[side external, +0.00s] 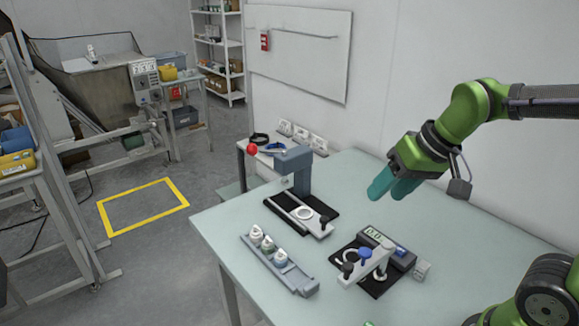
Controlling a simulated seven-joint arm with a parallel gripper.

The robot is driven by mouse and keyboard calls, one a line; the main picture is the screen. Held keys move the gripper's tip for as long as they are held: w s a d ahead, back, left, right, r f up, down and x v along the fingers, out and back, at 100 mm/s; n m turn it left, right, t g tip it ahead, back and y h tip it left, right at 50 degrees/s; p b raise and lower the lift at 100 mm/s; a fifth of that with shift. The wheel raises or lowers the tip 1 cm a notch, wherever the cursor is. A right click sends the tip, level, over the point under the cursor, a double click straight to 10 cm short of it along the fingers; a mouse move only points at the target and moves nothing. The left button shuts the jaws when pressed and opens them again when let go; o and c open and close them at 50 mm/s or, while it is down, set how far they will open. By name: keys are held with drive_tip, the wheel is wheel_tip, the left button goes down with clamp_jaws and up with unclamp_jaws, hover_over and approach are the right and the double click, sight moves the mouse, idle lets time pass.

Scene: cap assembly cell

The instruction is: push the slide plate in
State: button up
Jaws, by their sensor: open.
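The slide plate (318,228) is a light strip with a round white ring and a black upright knob (324,220) near its front end. It lies on the dark base of a grey lever press (301,172) and sticks out from under the press head toward the lower right. The press lever ends in a red ball (252,149). My gripper (380,188) has teal fingers and is open. It is in the air above the table, right of the press and apart from the slide plate. I see nothing between its fingers.
A grey rack (300,281) with several white-topped pieces stands in front of the press. A fixture (352,279) with black and blue knobs and a device with a display (387,249) stand to the right. The table (232,222) is clear at its left and far right.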

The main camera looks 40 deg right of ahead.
sight(324, 218)
drive_tip(key=shift+w+d+f+n+g+h, duration=1.15)
drive_tip(key=shift+w+n+g, duration=1.15)
drive_tip(key=shift+w, duration=6.7)
drive_tip(key=shift+m+g+y, duration=0.25)
drive_tip(key=shift+m+g, duration=0.15)
wheel_tip(324, 218, down, 16)
drive_tip(key=shift+d+f, duration=0.1)
clamp_jaws()
